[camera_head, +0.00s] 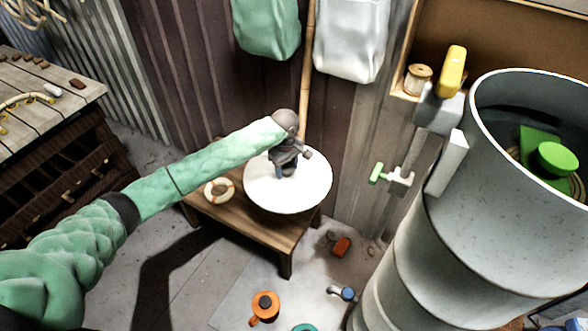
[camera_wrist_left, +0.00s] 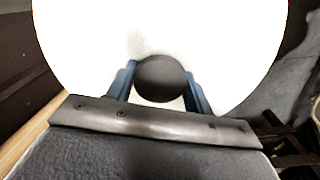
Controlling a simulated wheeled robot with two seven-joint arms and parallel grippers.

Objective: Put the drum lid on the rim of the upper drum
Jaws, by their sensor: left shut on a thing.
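The drum lid (camera_head: 310,192) is a round white disc at the middle of the head view, over the low wooden table. It fills most of the left wrist view (camera_wrist_left: 80,50). My left gripper (camera_head: 286,170) points down at its centre. In the left wrist view its blue fingers (camera_wrist_left: 160,85) are on both sides of the dark round knob (camera_wrist_left: 160,78), shut on it. I cannot tell whether the lid touches the table. The upper drum (camera_head: 490,200) is a grey metal cylinder at the right, its rim (camera_head: 474,105) uncovered. My right gripper is not in view.
The low table (camera_head: 262,232) also bears a cream-and-orange ring (camera_head: 219,189). Green items (camera_head: 557,157) show inside the drum. An orange canister (camera_head: 265,306) and small items lie on the floor.

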